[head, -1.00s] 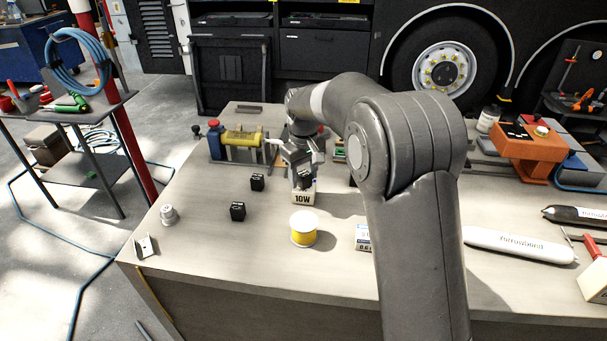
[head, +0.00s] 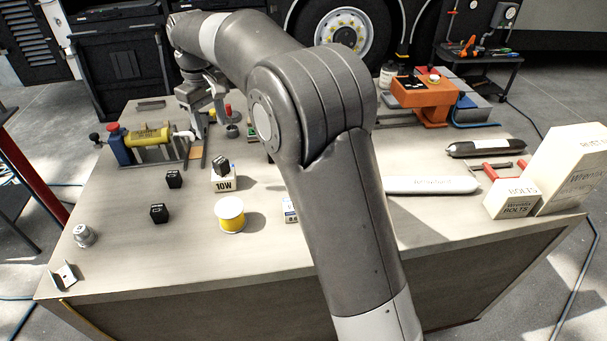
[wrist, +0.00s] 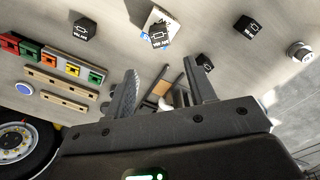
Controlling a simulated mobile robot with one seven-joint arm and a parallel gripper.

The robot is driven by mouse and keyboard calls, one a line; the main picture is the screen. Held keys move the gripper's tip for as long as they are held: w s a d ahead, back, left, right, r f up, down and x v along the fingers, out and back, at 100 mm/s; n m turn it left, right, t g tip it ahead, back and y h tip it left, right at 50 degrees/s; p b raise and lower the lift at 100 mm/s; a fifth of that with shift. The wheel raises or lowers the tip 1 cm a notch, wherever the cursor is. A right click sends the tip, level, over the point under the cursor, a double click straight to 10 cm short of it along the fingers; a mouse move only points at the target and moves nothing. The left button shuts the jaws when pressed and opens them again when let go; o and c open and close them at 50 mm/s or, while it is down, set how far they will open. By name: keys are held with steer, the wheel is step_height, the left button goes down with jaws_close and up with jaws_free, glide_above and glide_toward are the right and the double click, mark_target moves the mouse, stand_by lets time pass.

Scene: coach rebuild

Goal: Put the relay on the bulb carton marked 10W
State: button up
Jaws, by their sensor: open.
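A black relay (head: 221,166) sits on top of the white bulb carton marked 10W (head: 225,183), turned at an angle to the carton's edges. The relay (wrist: 160,37) and carton (wrist: 155,17) also show at the top of the wrist view. My gripper (head: 212,112) is behind and above the carton, apart from the relay. Its two fingers (wrist: 160,76) are spread in the wrist view with nothing held between them. Two similar black relays stand on the bench left of the carton, one farther back (head: 174,179) and one nearer (head: 159,213).
A yellow cylinder device (head: 147,137) stands at the back left. Another black cube (wrist: 84,29) shows in the wrist view.

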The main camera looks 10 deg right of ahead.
steer(key=s+d+r+m+t, duration=0.1)
steer(key=s+d+r+m, duration=0.15)
steer(key=s+d, duration=0.5)
steer(key=s+d+r+m+t, duration=0.2)
steer(key=s+d+r, duration=0.2)
steer(key=s+d, duration=0.3)
steer(key=s+d+f+m+t, duration=0.1)
steer(key=s+d+f+m, duration=0.1)
steer(key=s+d, duration=0.3)
steer(key=s+d+f+m+t, duration=0.1)
steer(key=s+d+f, duration=0.4)
steer(key=s, duration=0.8)
steer(key=shift+s+d+m+t, duration=0.15)
steer(key=shift+d+m+t, duration=0.2)
steer(key=shift+m, duration=0.4)
